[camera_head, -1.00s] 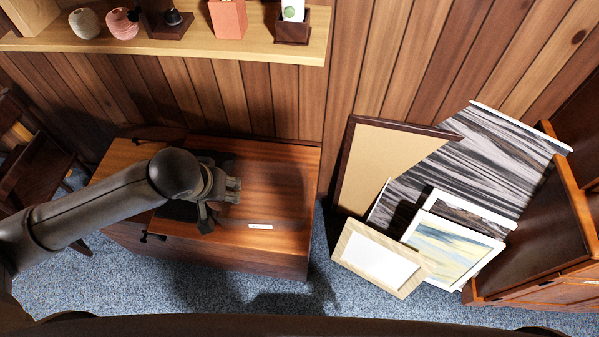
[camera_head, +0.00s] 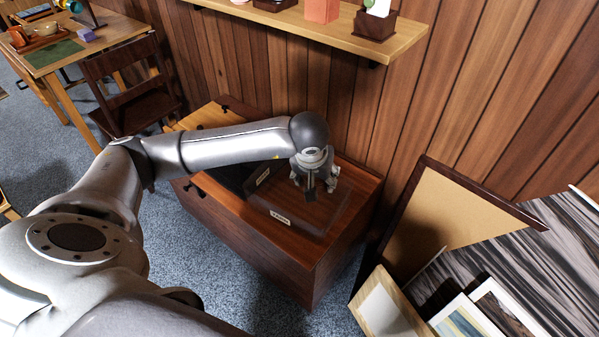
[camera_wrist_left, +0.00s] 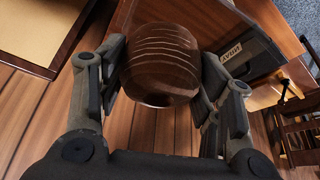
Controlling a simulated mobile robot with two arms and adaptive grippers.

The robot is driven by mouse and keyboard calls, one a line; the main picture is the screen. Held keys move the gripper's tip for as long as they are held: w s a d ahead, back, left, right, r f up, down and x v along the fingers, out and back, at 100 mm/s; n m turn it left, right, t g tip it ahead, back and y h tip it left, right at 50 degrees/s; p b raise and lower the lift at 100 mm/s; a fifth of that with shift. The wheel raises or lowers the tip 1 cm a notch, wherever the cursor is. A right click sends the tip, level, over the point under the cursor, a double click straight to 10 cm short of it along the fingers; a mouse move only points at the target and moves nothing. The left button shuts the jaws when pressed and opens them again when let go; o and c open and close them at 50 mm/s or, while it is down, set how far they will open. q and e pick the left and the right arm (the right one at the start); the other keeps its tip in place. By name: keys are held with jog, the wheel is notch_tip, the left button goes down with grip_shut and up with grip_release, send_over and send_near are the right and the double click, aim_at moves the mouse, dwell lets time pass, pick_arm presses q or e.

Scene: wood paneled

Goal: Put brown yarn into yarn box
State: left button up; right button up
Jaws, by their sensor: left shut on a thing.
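The brown yarn (camera_wrist_left: 162,60) is a dark brown ball with pale strand lines in the left wrist view. My left gripper (camera_wrist_left: 160,75) is shut on it, with a finger on each side. In the head view my left gripper (camera_head: 313,192) is over the right part of a wooden chest; the yarn is hard to make out there. A dark box marked YARN (camera_wrist_left: 250,50) is beside the yarn in the wrist view. In the head view a dark opening with a pale label (camera_head: 262,177) lies left of the gripper. My right gripper is not in view.
The wooden chest (camera_head: 250,235) stands against the panelled wall, with another pale label (camera_head: 280,218) on its top. A shelf (camera_head: 330,33) is above. A corkboard (camera_head: 440,215) and frames lean at the right. A chair (camera_head: 125,80) stands at the left.

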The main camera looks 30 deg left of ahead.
pick_arm(q)
jog(key=w+a+f+n+g+y+b, duration=0.1)
jog(key=w+a+f+n+b, duration=0.4)
jog(key=b, duration=1.2)
jog(key=w+a+f+y, duration=0.1)
jog(key=w+a+f, duration=0.1)
jog(key=w+a, duration=0.2)
jog(key=shift+a+n, duration=0.3)
jog(key=shift+a, duration=0.7)
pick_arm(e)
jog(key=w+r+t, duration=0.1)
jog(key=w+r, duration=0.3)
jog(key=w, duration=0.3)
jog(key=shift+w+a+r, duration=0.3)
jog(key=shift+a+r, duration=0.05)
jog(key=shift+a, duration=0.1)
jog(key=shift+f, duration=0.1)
